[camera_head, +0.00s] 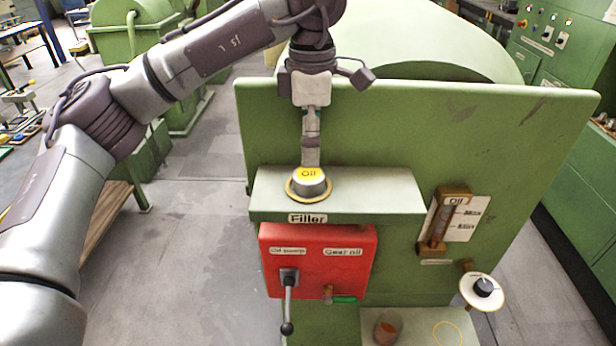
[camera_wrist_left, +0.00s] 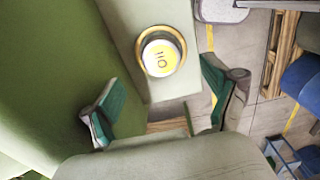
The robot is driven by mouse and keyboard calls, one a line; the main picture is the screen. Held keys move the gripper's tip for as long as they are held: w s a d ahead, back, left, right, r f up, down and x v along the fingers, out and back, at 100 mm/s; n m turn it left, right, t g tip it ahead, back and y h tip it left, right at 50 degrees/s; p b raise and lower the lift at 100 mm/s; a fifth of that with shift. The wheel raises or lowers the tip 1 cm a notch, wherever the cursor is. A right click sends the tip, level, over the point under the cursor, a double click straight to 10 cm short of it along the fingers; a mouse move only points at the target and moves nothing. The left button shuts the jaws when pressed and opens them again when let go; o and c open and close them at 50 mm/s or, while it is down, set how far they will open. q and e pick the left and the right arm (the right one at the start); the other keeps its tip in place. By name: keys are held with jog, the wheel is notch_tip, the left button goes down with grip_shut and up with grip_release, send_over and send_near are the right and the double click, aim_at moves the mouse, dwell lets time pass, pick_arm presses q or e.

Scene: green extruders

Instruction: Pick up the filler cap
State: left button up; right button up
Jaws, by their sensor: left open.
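The filler cap (camera_head: 309,182) is a round metal cap with a yellow top marked "Oil". It sits upright in a brass ring on the green ledge (camera_head: 385,195) above the "Filler" label. In the left wrist view the cap (camera_wrist_left: 160,58) is fully visible beyond the fingertips. My left gripper (camera_head: 311,150) hangs above and just behind the cap in the head view. In the left wrist view the gripper (camera_wrist_left: 160,103) is open, its two teal fingers wide apart with nothing between them. My right gripper is not in view.
A green upright panel (camera_head: 400,130) stands behind the ledge. Below the ledge is a red box (camera_head: 350,260) with a lever (camera_head: 288,300). An oil gauge (camera_head: 440,222) and a round knob (camera_head: 483,288) are at the right. A small cup (camera_head: 387,328) stands on a lower shelf.

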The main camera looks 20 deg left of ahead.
aim_at(309, 174)
pick_arm(q)
jog(key=shift+f+p, duration=0.65)
jog(key=shift+f, duration=0.3)
jog(key=shift+s+a+f+p, duration=0.1)
jog(key=shift+f+p, duration=0.3)
jog(key=shift+f, duration=0.2)
jog(key=shift+s+a+f+p, duration=0.1)
jog(key=shift+f+p, duration=0.25)
jog(key=shift+f, duration=0.25)
jog(key=shift+w+a+f, duration=0.1)
jog(key=shift+w+f, duration=0.05)
jog(key=shift+f, duration=0.65)
jog(key=c, duration=1.2)
jog(key=shift+c, duration=0.7)
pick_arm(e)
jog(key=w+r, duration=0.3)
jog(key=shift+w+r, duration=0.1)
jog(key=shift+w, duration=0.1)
